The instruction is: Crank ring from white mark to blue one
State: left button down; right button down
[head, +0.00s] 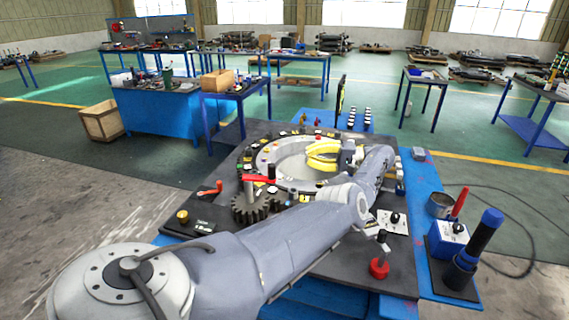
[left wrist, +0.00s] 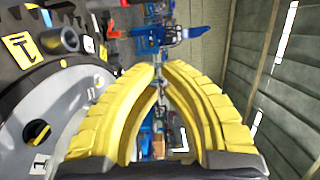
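A pale grey ring (head: 257,168) lies flat on a dark board, with small coloured marks around it. Individual white and blue marks are too small to tell apart. A dark toothed gear (head: 250,209) stands at its near left edge, with a red crank bar (head: 258,179) on a post above it. My left gripper (head: 307,154) has thick yellow fingers over the ring's right part, apart from the crank. In the left wrist view (left wrist: 160,72) the fingers curve towards each other with a narrow gap and nothing between them. My right gripper is not in view.
A red-handled lever (head: 211,189) and a brass knob (head: 182,216) sit on the board's left side. My left arm covers the board's near middle.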

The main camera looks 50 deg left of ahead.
pick_arm(q)
jog(key=s+a, duration=0.4)
jog(key=s, duration=0.6)
jog(key=shift+f, duration=0.3)
dwell(0.4)
jog(key=shift+t, duration=0.3)
jog(key=shift+s+d+m+y, duration=0.2)
jog(key=shift+d+m+y, duration=0.05)
jog(key=shift+m+y, duration=0.15)
jog(key=shift+s+d+m+t+y, duration=0.15)
jog(key=shift+d+m+t+y, duration=0.2)
jog(key=shift+t, duration=0.35)
